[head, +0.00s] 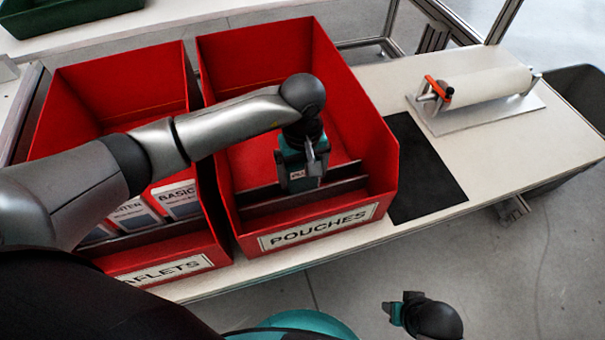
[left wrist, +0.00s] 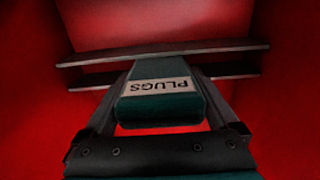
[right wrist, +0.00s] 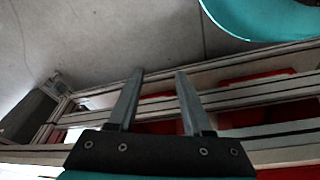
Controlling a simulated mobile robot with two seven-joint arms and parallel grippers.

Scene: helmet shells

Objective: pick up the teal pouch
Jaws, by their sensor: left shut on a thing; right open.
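The teal pouch (left wrist: 163,105) has a white label reading PLUGS and sits between the fingers of my left gripper (left wrist: 165,75) in the left wrist view. In the head view my left gripper (head: 303,160) points down inside the red bin labelled POUCHES (head: 255,60). It is shut on the teal pouch (head: 299,181), which is partly hidden by the fingers. I cannot tell whether the pouch touches the bin floor. My right gripper (right wrist: 158,95) is open and empty, away from the bins. It also shows at the lower right of the head view (head: 392,312).
Dark thin panels (head: 330,190) cross the POUCHES bin near the pouch. A red leaflet bin (head: 110,85) stands left, under my left arm. A dark mat (head: 425,170) and a roll holder (head: 490,88) lie right. A green tray (head: 60,15) is at upper left.

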